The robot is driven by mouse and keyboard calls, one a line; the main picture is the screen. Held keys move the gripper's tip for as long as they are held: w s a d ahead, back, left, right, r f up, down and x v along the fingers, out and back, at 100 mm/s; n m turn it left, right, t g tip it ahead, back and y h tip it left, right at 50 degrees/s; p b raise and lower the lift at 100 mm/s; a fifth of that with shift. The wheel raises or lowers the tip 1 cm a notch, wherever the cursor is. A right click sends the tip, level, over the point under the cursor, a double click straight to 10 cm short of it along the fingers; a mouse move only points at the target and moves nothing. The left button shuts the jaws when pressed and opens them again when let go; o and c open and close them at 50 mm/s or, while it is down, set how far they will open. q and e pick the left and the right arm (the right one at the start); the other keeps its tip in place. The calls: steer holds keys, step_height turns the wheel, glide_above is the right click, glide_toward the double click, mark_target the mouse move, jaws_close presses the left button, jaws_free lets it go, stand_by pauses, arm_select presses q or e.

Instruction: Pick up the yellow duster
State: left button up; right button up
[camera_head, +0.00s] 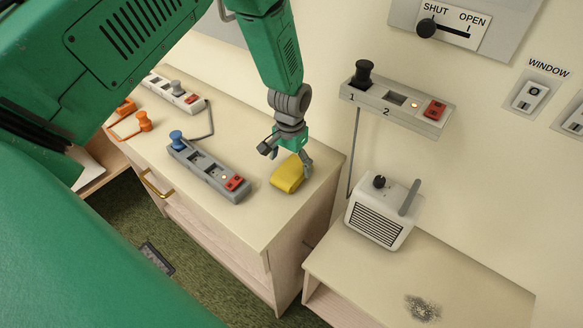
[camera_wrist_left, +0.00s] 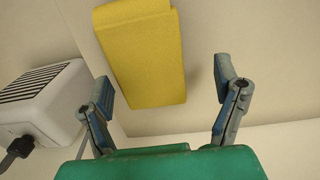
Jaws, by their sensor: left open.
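The yellow duster (camera_head: 287,174) lies on the top of the cream cabinet (camera_head: 262,215), near its right end. My left gripper (camera_head: 287,157) comes down from above and is right over the duster, with its fingers spread apart. In the left wrist view the duster (camera_wrist_left: 143,55) shows as a plain yellow block, ahead of the open fingers (camera_wrist_left: 167,95) and in line with the gap between them. The gap is empty; nothing is held. I cannot tell how far the fingertips are above the duster. My right gripper is in neither view.
A grey switch box (camera_head: 207,171) with a blue knob and red button lies left of the duster. A white box (camera_head: 177,95) and orange pieces (camera_head: 143,120) lie farther left. A white heater-like unit (camera_head: 382,212) stands on the lower right cabinet. A wall switch panel (camera_head: 397,104) is behind.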

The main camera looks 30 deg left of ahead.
mark_target(294, 166)
arm_select(q)
steer(key=shift+f, duration=0.7)
steer(key=shift+d+f, duration=0.1)
steer(key=shift+f, duration=0.25)
steer(key=shift+d+f, duration=0.1)
steer(key=shift+d, duration=0.7)
steer(key=shift+r, duration=0.2)
steer(key=c, duration=1.2)
steer(key=shift+s+a+f, duration=0.1)
steer(key=shift+a+f, duration=0.05)
steer(key=shift+a, duration=0.45)
steer(key=shift+c, duration=0.2)
steer(key=shift+r, duration=0.5)
steer(key=r, duration=0.5)
steer(key=r+b, duration=0.1)
steer(key=r, duration=0.2)
steer(key=shift+d, duration=0.3)
steer(key=shift+r, duration=0.45)
steer(key=shift+a, duration=0.1)
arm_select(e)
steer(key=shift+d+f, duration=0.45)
